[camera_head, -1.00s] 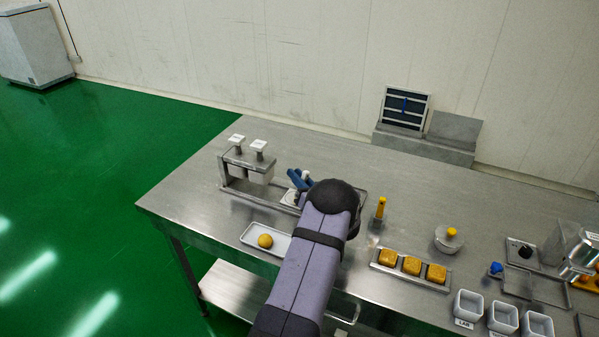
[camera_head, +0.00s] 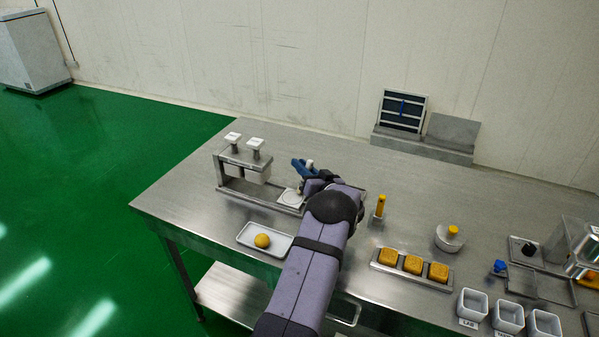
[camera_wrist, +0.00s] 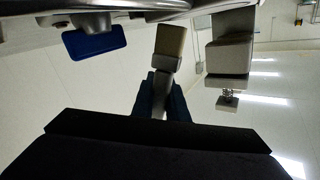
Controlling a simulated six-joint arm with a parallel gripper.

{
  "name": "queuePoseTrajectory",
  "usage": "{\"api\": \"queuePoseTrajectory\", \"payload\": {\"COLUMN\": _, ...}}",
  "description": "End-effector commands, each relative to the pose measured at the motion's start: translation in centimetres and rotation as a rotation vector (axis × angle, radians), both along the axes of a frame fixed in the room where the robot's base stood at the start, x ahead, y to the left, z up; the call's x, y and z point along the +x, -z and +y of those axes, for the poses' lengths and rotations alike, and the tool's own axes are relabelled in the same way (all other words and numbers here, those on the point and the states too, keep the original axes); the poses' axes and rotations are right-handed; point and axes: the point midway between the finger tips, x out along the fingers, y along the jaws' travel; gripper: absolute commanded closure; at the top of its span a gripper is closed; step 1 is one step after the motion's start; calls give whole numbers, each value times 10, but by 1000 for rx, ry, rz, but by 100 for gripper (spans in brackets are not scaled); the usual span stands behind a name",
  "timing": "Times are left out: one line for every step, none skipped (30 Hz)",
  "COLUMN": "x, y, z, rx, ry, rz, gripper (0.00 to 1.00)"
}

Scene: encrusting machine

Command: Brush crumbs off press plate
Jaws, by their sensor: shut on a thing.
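The press (camera_head: 246,160) is a metal stand with two white-topped plungers on the left of the table. A pale round press plate (camera_head: 291,197) lies at the right end of its base; crumbs are too small to make out. My gripper (camera_head: 303,168), with blue fingers, is just behind and right of the plate, partly hidden by my arm. In the wrist view my gripper (camera_wrist: 162,95) is shut on a grey-handled brush with a beige head (camera_wrist: 171,41). The brush's contact with the plate cannot be told.
A white tray with a yellow ball (camera_head: 263,241) lies in front of the press. A yellow-handled tool (camera_head: 380,206), a tray of yellow blocks (camera_head: 413,264), a lidded bowl (camera_head: 449,238) and white cups (camera_head: 508,316) stand to the right.

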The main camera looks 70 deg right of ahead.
Motion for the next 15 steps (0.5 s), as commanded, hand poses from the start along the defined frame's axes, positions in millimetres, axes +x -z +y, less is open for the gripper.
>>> {"api": "queuePoseTrajectory", "payload": {"x": 0, "y": 2, "z": -1, "rx": 1, "ry": 0, "rz": 2, "gripper": 100}}
{"api": "queuePoseTrajectory", "payload": {"x": 0, "y": 1, "z": -1, "rx": 1, "ry": 0, "rz": 2, "gripper": 100}}
{"api": "queuePoseTrajectory", "payload": {"x": 0, "y": 1, "z": -1, "rx": 1, "ry": 0, "rz": 2, "gripper": 100}}
{"api": "queuePoseTrajectory", "payload": {"x": 0, "y": 1, "z": -1, "rx": 1, "ry": 0, "rz": 2, "gripper": 100}}
{"api": "queuePoseTrajectory", "payload": {"x": 0, "y": 1, "z": -1, "rx": 2, "ry": 0, "rz": 1, "gripper": 100}}
{"api": "queuePoseTrajectory", "payload": {"x": 0, "y": 1, "z": 0, "rx": 3, "ry": 1, "rz": 2, "gripper": 100}}
{"api": "queuePoseTrajectory", "payload": {"x": 0, "y": 1, "z": 1, "rx": 3, "ry": 1, "rz": 2, "gripper": 100}}
{"api": "queuePoseTrajectory", "payload": {"x": 0, "y": 1, "z": 2, "rx": 4, "ry": 1, "rz": 2, "gripper": 100}}
{"api": "queuePoseTrajectory", "payload": {"x": 0, "y": 0, "z": 4, "rx": 4, "ry": 1, "rz": 2, "gripper": 100}}
{"api": "queuePoseTrajectory", "payload": {"x": 0, "y": 0, "z": 5, "rx": 4, "ry": 1, "rz": 2, "gripper": 100}}
{"api": "queuePoseTrajectory", "payload": {"x": 0, "y": 0, "z": 7, "rx": 5, "ry": 1, "rz": 2, "gripper": 100}}
{"api": "queuePoseTrajectory", "payload": {"x": 0, "y": -1, "z": 10, "rx": 5, "ry": 0, "rz": 2, "gripper": 100}}
{"api": "queuePoseTrajectory", "payload": {"x": 0, "y": -1, "z": 13, "rx": 4, "ry": -1, "rz": 2, "gripper": 100}}
{"api": "queuePoseTrajectory", "payload": {"x": 0, "y": -1, "z": 15, "rx": 5, "ry": -1, "rz": 1, "gripper": 100}}
{"api": "queuePoseTrajectory", "payload": {"x": 0, "y": -2, "z": 19, "rx": 5, "ry": -1, "rz": 1, "gripper": 100}}
